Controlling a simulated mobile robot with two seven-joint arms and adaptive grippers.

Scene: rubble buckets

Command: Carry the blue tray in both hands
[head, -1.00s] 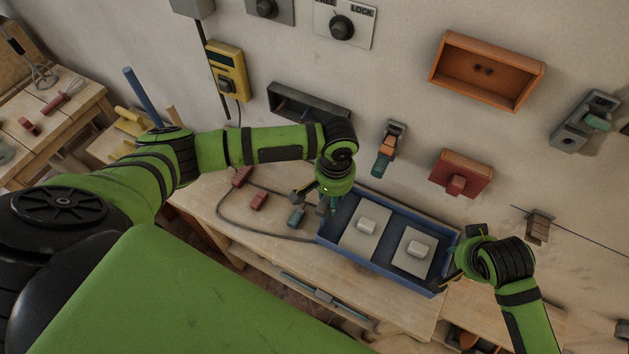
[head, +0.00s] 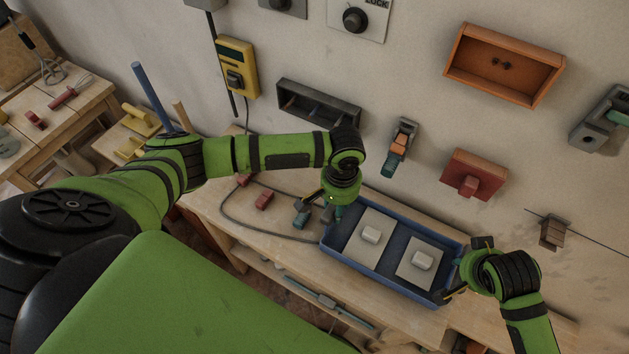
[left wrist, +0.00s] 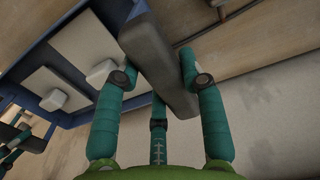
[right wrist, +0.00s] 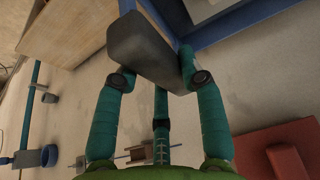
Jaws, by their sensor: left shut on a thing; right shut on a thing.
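The blue tray (head: 380,275) is at the wooden bench, and I cannot tell whether it touches the top. It carries two pale plates, a left plate (head: 352,245) and a right plate (head: 408,275), each with a whitish block on it. My left gripper (head: 331,211) is at the tray's left end, shut on a dark grey handle (left wrist: 158,62). My right gripper (head: 456,276) is at the right end, shut on the other dark grey handle (right wrist: 148,48). The tray's blue edge also shows in the right wrist view (right wrist: 228,26).
Small red pieces (head: 264,200) and a dark cable (head: 245,226) lie on the bench (head: 225,205) left of the tray. The wall behind holds a red block (head: 473,176), an orange box (head: 505,64) and a dark grey rack (head: 318,103).

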